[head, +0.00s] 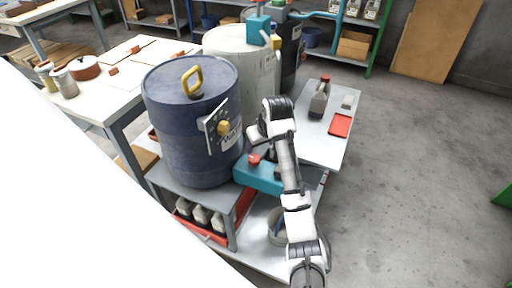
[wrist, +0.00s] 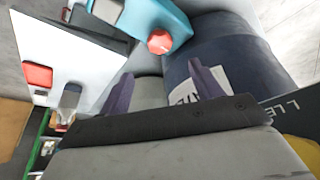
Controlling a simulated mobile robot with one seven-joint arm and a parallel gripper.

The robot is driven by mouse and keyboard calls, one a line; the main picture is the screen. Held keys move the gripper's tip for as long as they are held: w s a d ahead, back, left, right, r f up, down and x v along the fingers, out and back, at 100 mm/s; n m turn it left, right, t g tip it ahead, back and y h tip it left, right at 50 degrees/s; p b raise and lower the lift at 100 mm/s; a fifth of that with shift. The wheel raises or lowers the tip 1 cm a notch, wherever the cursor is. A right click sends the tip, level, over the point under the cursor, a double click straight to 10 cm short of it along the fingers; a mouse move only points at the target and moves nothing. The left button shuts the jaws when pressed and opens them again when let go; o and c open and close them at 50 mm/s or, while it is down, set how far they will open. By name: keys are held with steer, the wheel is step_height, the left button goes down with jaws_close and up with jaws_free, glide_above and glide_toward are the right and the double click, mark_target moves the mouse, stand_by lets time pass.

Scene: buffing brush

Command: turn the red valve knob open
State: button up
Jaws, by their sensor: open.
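The red valve knob (head: 255,160) sits on top of a teal box-shaped body (head: 262,178) beside the blue drum. In the wrist view the red knob (wrist: 160,41) and its teal body (wrist: 165,14) show at the top, beyond the fingertips. My gripper (wrist: 161,86) is open, with two dark purple fingers apart and nothing between them. The knob lies ahead of the gap, not touching the fingers. In the head view my gripper (head: 256,133) is close to the drum's front, a little above the knob; its fingertips are hard to make out.
The blue drum (head: 180,130) with a yellow handle and a panel with a yellow knob (head: 224,128) stands left of my gripper. A pale drum (head: 250,62) is behind. A white-topped table (head: 315,150) with a dark bottle (head: 319,98) and red tray (head: 340,125) is right. Open floor lies farther right.

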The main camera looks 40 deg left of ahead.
mark_target(254, 158)
steer(key=x, duration=1.1)
steer(key=shift+w+a+f+p, duration=0.1)
steer(key=shift+a+f+p, duration=0.05)
steer(key=shift+f+p, duration=0.2)
steer(key=shift+r, duration=0.1)
steer(key=c, duration=1)
